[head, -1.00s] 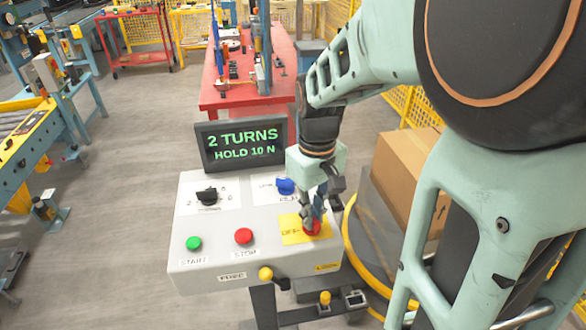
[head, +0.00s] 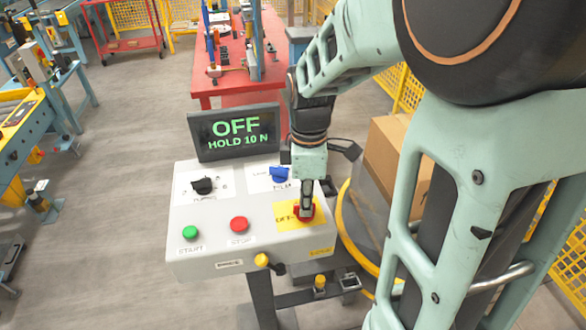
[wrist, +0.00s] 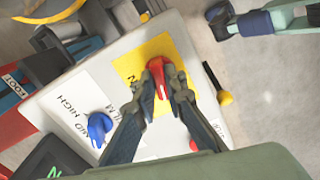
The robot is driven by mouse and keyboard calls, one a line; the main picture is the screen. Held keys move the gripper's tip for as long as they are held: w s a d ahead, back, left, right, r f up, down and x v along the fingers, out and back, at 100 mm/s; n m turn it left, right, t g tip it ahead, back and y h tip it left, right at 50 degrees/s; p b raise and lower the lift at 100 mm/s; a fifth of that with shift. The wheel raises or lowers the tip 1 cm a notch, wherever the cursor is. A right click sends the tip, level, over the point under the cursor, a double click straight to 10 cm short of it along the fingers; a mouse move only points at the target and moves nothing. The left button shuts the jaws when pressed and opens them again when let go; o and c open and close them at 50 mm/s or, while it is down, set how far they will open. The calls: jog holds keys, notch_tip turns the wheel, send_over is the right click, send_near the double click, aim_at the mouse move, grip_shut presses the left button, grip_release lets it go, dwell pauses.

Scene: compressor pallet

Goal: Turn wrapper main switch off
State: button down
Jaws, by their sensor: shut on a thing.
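The main switch is a red rotary knob (wrist: 157,70) on a yellow plate (head: 285,217) at the right of the grey control panel (head: 205,250). My gripper (head: 306,212) points down over it, with its fingers shut on the red knob. In the wrist view the fingers of my gripper (wrist: 162,88) lie along both sides of the knob, which hide part of it. The dark display (head: 235,133) behind the panel reads "OFF" and "HOLD 10 N" in green.
The panel also holds a black knob (head: 202,186), a blue knob (head: 279,174), a green START button (head: 190,233) and a red STOP button (head: 239,224). A cardboard box (head: 386,160) stands to the right, beside a yellow ring (head: 347,225).

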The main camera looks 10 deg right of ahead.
jog(key=shift+n, duration=1.2)
jog(key=c, duration=2)
grip_release()
notch_tip(320, 180, up, 12)
jog(key=shift+r, duration=0.1)
jog(key=shift+w, duration=0.1)
